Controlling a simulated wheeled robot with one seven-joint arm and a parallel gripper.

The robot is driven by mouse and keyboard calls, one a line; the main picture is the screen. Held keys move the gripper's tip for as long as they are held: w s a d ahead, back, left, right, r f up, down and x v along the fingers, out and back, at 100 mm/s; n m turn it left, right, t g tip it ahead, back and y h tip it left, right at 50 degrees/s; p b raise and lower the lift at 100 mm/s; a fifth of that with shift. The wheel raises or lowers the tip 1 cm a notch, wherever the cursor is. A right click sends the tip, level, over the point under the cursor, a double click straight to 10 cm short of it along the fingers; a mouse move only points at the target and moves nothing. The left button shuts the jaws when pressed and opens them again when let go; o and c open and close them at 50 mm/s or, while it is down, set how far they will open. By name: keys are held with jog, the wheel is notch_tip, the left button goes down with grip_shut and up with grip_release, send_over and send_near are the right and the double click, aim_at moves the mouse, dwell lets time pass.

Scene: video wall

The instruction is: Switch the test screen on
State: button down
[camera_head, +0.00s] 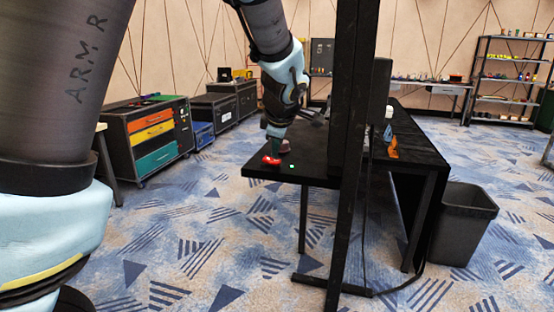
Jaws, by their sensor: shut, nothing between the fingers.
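My gripper (274,150) is at the end of my arm, low over the near left corner of the black table (317,165). It looks shut and empty, though its fingers are small and dark here. A red piece (270,160) shows right at the fingertips; I cannot tell whether they touch it. A small pale dot (291,165) is on the table edge to its right. A dark upright panel (381,90) stands behind the black post and may be the test screen. I see no lit picture on it, and its face is hidden.
A tall black post (349,140) with a foot on the carpet stands close in front of the table. Orange and white bottles (391,140) stand on the table's right part. A black bin (464,225) is at right. Drawer cabinets (150,138) stand at left. Open carpet lies between.

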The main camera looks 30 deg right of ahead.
aim_at(269, 160)
jog(key=shift+w+a+r, duration=0.1)
jog(key=shift+r, duration=0.3)
jog(key=shift+w+a+r+p, duration=0.2)
jog(key=shift+r+p, duration=0.25)
jog(key=shift+r, duration=0.35)
jog(key=shift+w+a+r+p, duration=0.2)
jog(key=shift+r+p, duration=0.2)
jog(key=shift+r, duration=0.45)
jog(key=shift+w+a+r+p, duration=0.1)
jog(key=shift+a+r+p, duration=0.1)
jog(key=shift+r+p, duration=0.45)
jog(key=shift+r, duration=0.1)
jog(key=a+f+m+g+y, duration=0.1)
jog(key=a+f+m, duration=0.15)
jog(key=a, duration=0.75)
jog(key=a+f+m+g+y, duration=0.15)
jog(key=a+f, duration=0.25)
jog(key=a, duration=0.6)
jog(key=s+a+f+m+g, duration=0.1)
jog(key=s+a+f+m, duration=0.1)
jog(key=s+a, duration=0.3)
jog(key=s+a+f+m+g, duration=0.1)
jog(key=s+a+f+m, duration=0.2)
jog(key=a, duration=0.8)
jog(key=shift+s+a+f+m+g, duration=0.2)
jog(key=shift+s+m+g, duration=0.15)
jog(key=shift+s+m, duration=0.65)
